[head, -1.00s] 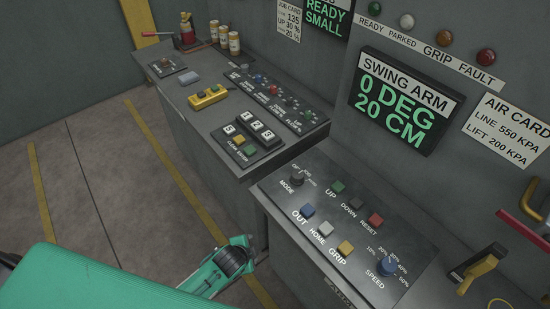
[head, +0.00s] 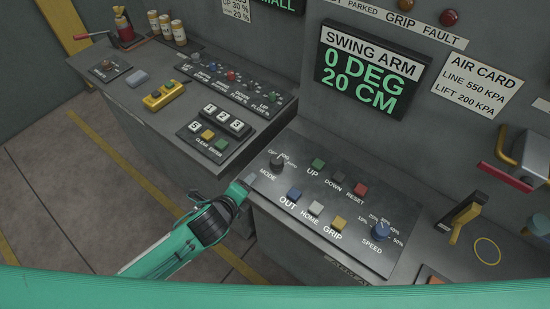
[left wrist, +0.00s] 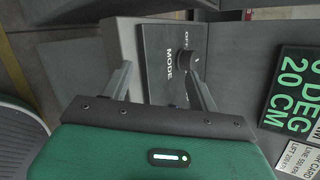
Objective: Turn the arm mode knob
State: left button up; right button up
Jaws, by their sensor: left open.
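The mode knob (head: 277,161) is a dark round knob at the upper left corner of the sloped arm control panel (head: 375,205), above the printed word MODE. My left gripper (head: 246,183) is just left of the panel's left edge, short of the knob in the head view. In the left wrist view the knob (left wrist: 184,60) shows ahead, beyond my left gripper (left wrist: 160,82), whose two fingers are spread with nothing between them touching the knob. My right gripper is not in view.
A second console (head: 190,90) stands to the left. A display (head: 370,70) reads 0 DEG, 20 CM.

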aim_at(275, 161)
pick_arm(q)
jog(key=r+m+h, duration=0.1)
jog(key=m, duration=0.2)
jog(key=w+d+r+m, duration=0.1)
jog(key=m, duration=0.2)
jog(key=m+h, duration=0.1)
jog(key=m, duration=0.2)
jog(key=shift+w+d+r+m+t+h, duration=0.25)
jog(key=shift+d+r+m+t+h, duration=0.05)
jog(key=shift+r+m, duration=0.1)
jog(key=m, duration=0.2)
jog(key=shift+r+m+h, duration=0.15)
jog(key=shift+m+h, duration=0.15)
jog(key=m, duration=0.4)
jog(key=shift+s+a+h, duration=0.1)
jog(key=shift+h, duration=0.3)
jog(key=p+x, duration=0.3)
jog(key=x, duration=1)
jog(key=shift+d+f, duration=0.25)
jog(key=shift+d, duration=0.1)
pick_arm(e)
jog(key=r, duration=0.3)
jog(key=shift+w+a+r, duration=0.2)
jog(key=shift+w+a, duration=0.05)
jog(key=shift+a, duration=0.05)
pick_arm(q)
jog(key=c, duration=1)
